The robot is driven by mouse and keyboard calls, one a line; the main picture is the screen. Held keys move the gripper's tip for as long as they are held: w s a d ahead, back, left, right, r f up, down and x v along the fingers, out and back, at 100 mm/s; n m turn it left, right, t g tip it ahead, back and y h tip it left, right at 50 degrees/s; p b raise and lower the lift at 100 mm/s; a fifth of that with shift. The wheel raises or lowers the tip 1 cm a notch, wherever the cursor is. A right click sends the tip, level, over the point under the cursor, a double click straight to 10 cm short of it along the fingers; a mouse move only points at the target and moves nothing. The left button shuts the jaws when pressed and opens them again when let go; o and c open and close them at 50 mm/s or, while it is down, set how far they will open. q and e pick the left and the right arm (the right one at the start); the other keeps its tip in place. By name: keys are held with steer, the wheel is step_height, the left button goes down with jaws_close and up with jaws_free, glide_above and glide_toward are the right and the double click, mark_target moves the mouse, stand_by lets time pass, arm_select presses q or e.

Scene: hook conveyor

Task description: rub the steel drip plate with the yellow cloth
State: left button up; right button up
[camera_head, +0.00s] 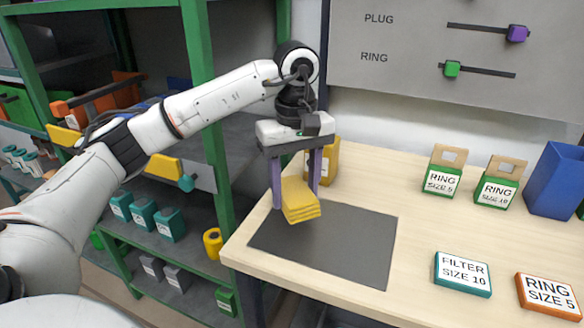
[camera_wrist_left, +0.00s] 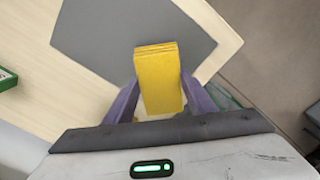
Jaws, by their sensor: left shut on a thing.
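The yellow cloth (camera_head: 299,201) is a folded, layered block held between the purple fingers of my left gripper (camera_head: 296,197). The left gripper points down and is shut on the cloth. In the left wrist view the cloth (camera_wrist_left: 159,80) sits between the two fingers (camera_wrist_left: 160,95). The steel drip plate (camera_head: 345,246) is a flat dark grey sheet near the left front corner of the table. The cloth is over its back left part; I cannot tell whether it touches. The plate also shows in the left wrist view (camera_wrist_left: 100,35). My right gripper is not in view.
A yellow container (camera_head: 327,162) stands behind the gripper. Two green ring boxes (camera_head: 442,181) and a blue bin (camera_head: 556,180) stand at the back right. A teal filter box (camera_head: 462,274) and an orange ring box (camera_head: 548,296) lie right of the plate. A green shelf (camera_head: 205,90) stands left.

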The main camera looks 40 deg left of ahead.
arm_select(q)
steer(key=shift+r+p, duration=1.45)
steer(key=shift+r, duration=0.7)
steer(key=shift+d+f, duration=0.1)
steer(key=shift+f, duration=0.05)
